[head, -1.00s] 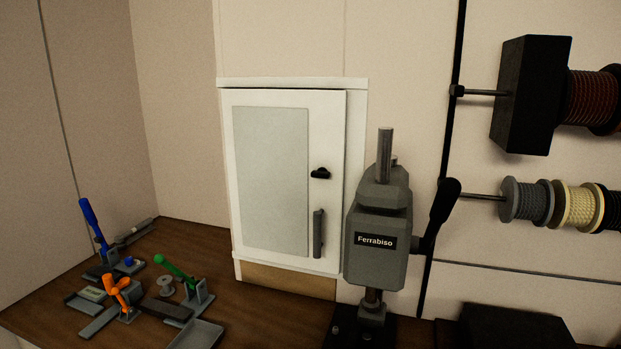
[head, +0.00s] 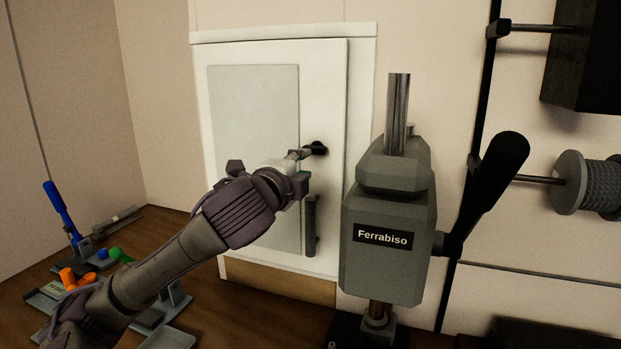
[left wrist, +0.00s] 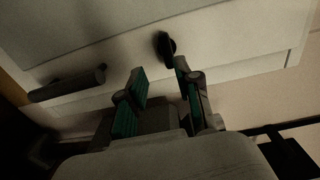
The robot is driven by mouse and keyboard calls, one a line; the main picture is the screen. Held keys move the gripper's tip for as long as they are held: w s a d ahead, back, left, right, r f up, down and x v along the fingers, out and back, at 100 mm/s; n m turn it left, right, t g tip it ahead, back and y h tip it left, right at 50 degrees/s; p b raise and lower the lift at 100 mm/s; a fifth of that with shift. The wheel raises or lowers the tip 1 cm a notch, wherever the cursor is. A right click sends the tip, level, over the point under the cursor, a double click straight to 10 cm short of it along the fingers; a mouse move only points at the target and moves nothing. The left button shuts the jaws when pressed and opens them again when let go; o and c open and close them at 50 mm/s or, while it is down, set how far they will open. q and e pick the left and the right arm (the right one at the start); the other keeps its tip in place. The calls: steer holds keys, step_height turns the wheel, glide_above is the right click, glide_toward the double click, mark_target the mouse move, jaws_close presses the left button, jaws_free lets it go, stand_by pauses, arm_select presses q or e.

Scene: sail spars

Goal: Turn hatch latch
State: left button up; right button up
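The hatch (head: 328,90) is a white cabinet door with a grey panel on the wall. Its small black latch (head: 317,148) sits on the right side of the door and also shows in the left wrist view (left wrist: 165,45). My left gripper (head: 303,154) is at the latch, reaching in from the left. In the left wrist view its two green-padded fingers (left wrist: 160,72) are apart. The latch lies just beyond the fingertips, close to the right finger; I cannot tell whether they touch. My right gripper is in neither view.
A grey bar handle (head: 311,226) is below the latch. A grey press labelled Ferrabiso (head: 385,215) with a black lever (head: 490,190) stands close to the right. Clamps and small parts (head: 62,212) lie on the wooden bench at left. A spool (head: 570,183) hangs at right.

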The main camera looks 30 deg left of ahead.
mark_target(313, 151)
arm_select(q)
steer(key=shift+w+a+r+p, duration=0.3)
steer(key=shift+w+r, duration=0.4)
steer(key=shift+r, duration=0.05)
steer(key=p+x, duration=0.1)
steer(key=x, duration=0.2)
steer(key=shift+w+f, duration=0.1)
steer(key=shift+f, duration=0.05)
steer(key=shift+p+x, duration=0.5)
steer(key=shift+x, duration=0.4)
steer(key=shift+f, duration=0.1)
steer(key=c, duration=0.5)
jaws_close()
steer(key=m, duration=0.8)
steer(key=shift+m, duration=0.3)
steer(key=m, duration=0.9)
steer(key=o, duration=0.7)
jaws_free()
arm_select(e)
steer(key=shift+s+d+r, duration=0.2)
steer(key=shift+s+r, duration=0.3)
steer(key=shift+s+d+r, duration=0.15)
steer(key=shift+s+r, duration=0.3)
